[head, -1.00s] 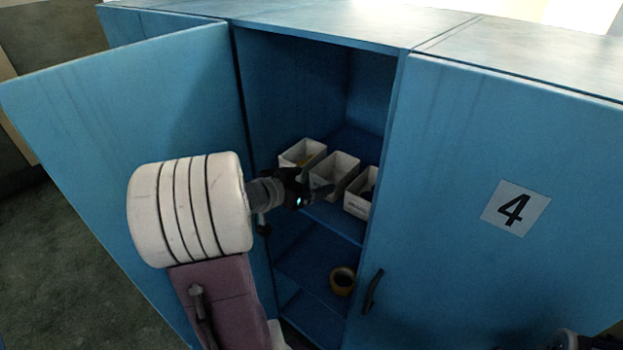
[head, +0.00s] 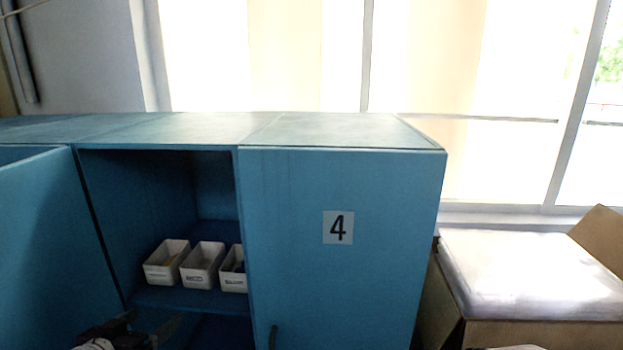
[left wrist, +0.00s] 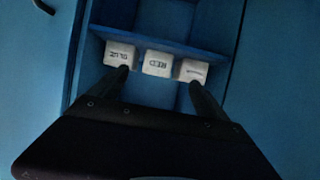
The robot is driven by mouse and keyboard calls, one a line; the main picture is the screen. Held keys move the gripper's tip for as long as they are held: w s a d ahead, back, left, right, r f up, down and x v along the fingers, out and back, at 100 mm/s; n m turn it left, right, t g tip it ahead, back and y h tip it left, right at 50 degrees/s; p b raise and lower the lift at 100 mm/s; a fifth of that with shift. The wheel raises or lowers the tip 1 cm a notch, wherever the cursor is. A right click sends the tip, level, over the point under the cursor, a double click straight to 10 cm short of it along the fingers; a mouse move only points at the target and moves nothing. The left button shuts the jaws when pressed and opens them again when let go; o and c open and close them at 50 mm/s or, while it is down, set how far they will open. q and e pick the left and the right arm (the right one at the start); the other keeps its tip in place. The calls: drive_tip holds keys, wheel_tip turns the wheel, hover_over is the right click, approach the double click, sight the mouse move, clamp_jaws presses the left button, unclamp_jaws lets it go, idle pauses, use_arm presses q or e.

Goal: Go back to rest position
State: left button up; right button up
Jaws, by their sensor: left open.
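My left gripper (head: 152,323) shows at the bottom left of the head view, in front of the open cabinet. In the left wrist view its two fingers (left wrist: 158,88) are spread apart with nothing between them. The blue cabinet (head: 275,215) has its left door (head: 50,250) open. Three white labelled bins stand in a row on its shelf: the left (head: 165,262), middle (head: 202,266) and right bin (head: 233,275). The bins look upside down in the left wrist view, beyond the fingertips. My right gripper is not in view.
The right cabinet door, marked 4 (head: 338,227), is shut. A cardboard box (head: 450,295) with a plastic-wrapped top stands to the right of the cabinet. Bright windows (head: 430,70) are behind. The cabinet top (head: 340,128) is clear.

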use_arm(q)
drive_tip(key=w+d+r+m+g+h+p, duration=0.1)
drive_tip(key=w+d+m+h+p, duration=0.2)
drive_tip(key=d, duration=1.3)
drive_tip(key=s+f+n+g+y, duration=0.2)
drive_tip(key=s+f+g, duration=0.3)
drive_tip(key=s, duration=0.4)
drive_tip(key=s+f+n+g+y+p, duration=0.1)
drive_tip(key=s+f+n+g+y, duration=0.1)
drive_tip(key=s+f+g, duration=0.4)
wheel_tip(320, 180, down, 2)
drive_tip(key=s, duration=0.3)
drive_tip(key=shift+d, duration=0.15)
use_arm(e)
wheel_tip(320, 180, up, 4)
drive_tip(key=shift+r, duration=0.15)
